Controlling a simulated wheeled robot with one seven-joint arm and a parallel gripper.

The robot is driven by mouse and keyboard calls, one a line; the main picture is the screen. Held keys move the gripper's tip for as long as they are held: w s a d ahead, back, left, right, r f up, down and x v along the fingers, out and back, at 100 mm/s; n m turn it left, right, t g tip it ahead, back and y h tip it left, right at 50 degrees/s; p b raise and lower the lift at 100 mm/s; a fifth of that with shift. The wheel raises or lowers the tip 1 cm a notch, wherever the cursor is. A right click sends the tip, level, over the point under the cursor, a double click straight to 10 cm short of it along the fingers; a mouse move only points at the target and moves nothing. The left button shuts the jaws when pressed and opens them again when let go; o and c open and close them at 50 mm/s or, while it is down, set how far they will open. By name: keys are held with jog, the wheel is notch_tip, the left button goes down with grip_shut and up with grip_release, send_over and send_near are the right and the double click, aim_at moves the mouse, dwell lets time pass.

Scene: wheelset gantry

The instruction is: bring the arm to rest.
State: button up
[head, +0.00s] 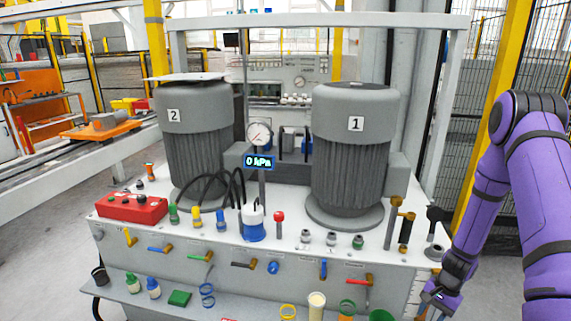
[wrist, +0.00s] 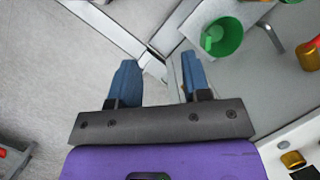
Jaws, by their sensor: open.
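My purple arm (head: 489,190) hangs down at the right side of the head view, bent at the elbow. My gripper (head: 432,300) is low at the right front corner of the hydraulic bench, beside its edge. In the wrist view my gripper (wrist: 158,78) shows two blue fingers spread apart with nothing between them. Behind the fingers are the grey floor and pale frame bars. I cannot tell how far the fingers are from the bench.
The white bench (head: 290,222) carries motor 1 (head: 350,150), motor 2 (head: 195,140), a gauge reading 0 kPa (head: 259,162) and several valve handles. A green cup (wrist: 222,36) is right of my fingers on the shelf.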

jog(key=w+a+r+n+t+h, duration=0.1)
jog(key=a+r+n, duration=0.25)
jog(key=r, duration=1.25)
jog(key=w+a+r+n+t+h, duration=0.15)
jog(key=a+r, duration=0.35)
jog(key=r, duration=1)
jog(key=s+a+r+n+t, duration=0.1)
jog(key=s+a+r+n, duration=0.1)
jog(key=s+a+r, duration=0.3)
jog(key=s+r+n+t, duration=0.1)
jog(key=s+r, duration=0.3)
jog(key=r, duration=0.4)
jog(key=s+a+r+n+t, duration=0.1)
jog(key=s+r, duration=0.2)
jog(key=s, duration=0.3)
jog(key=s+a+r+n+t+h, duration=0.1)
jog(key=s+r+n, duration=0.1)
jog(key=s+r, duration=0.2)
jog(key=s, duration=0.3)
jog(key=shift+s+a, duration=0.15)
jog(key=shift+a, duration=0.25)
jog(key=shift+c, duration=0.2)
